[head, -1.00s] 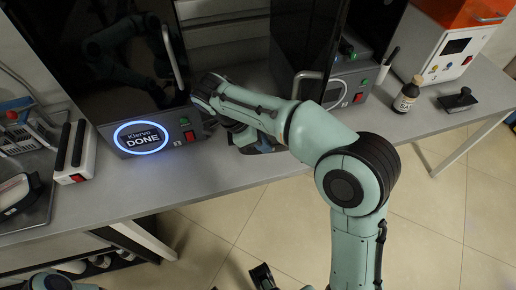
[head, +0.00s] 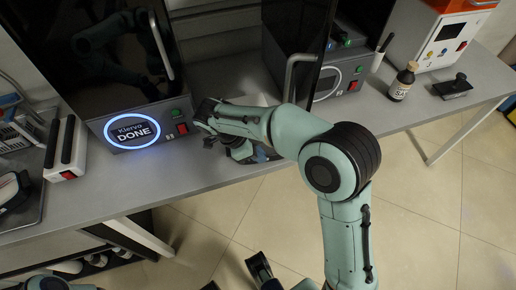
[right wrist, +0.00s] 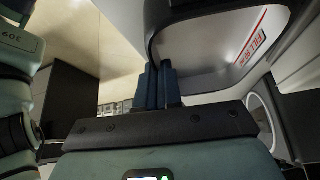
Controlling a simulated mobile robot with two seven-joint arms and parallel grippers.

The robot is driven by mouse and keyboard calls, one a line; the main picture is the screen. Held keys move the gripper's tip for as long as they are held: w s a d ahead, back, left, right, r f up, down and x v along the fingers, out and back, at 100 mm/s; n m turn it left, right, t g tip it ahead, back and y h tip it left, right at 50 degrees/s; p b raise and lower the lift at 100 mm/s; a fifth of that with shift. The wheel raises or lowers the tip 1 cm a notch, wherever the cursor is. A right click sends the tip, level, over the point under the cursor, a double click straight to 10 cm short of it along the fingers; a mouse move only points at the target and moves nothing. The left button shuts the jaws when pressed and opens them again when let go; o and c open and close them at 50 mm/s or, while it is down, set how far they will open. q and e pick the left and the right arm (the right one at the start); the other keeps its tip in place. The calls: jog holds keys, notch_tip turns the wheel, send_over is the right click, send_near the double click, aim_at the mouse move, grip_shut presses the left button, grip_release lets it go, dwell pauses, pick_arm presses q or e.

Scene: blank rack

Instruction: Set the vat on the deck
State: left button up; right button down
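The vat shows best in the right wrist view as a pale container (right wrist: 215,62) with a dark rim and red lettering on its inner wall. My right gripper (right wrist: 160,80) has its two dark blue fingers close together at the vat's rim, with the wall seemingly between them. I cannot tell which surface is the deck.
The left machine (head: 107,50) has a ring display reading DONE. A dark door (head: 297,50) stands open beside the right machine (head: 340,85). A brown bottle (head: 402,84), a black stamp-like block (head: 453,86) and an orange-and-white unit stand right. Grey bench top (head: 190,178) is clear in front.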

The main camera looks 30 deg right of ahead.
jog(key=c, duration=1.3)
grip_release()
pick_arm(q)
jog(key=shift+f, duration=0.1)
pick_arm(e)
jog(key=shift+f, duration=0.1)
jog(key=shift+f, duration=0.1)
pick_arm(q)
jog(key=r+p, duration=0.1)
jog(key=s+r+p, duration=0.1)
jog(key=shift+r+p, duration=0.25)
jog(key=shift+p, duration=0.15)
pick_arm(e)
jog(key=v, duration=1.3)
jog(key=shift+s+a, duration=0.3)
jog(key=shift+a, duration=0.2)
pick_arm(q)
jog(key=shift+s, duration=0.1)
